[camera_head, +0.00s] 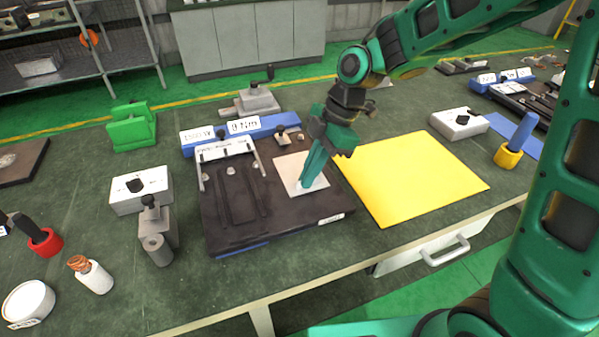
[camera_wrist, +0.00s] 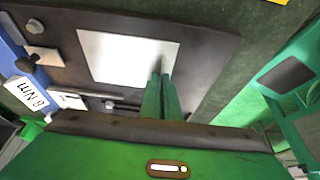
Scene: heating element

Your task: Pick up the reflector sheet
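A pale, square, flat sheet (camera_head: 287,171), which I take for the reflector sheet, lies on the right part of a dark fixture board (camera_head: 225,228). The sheet also shows whole in outline in the wrist view (camera_wrist: 115,57), apart from the part behind my fingers. My gripper (camera_head: 308,185) points down at the sheet's near right part. In the wrist view my gripper's two green fingers (camera_wrist: 161,74) lie close together, with their tips over the sheet near its edge. I cannot tell whether the tips touch it or pinch its edge.
A yellow mat (camera_head: 410,176) lies clear to the right of the board. A blue holder with a torque label (camera_head: 243,126) stands behind the board. A grey clamp block (camera_head: 157,232) and a white box (camera_head: 141,190) stand to its left. The table's front edge is near.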

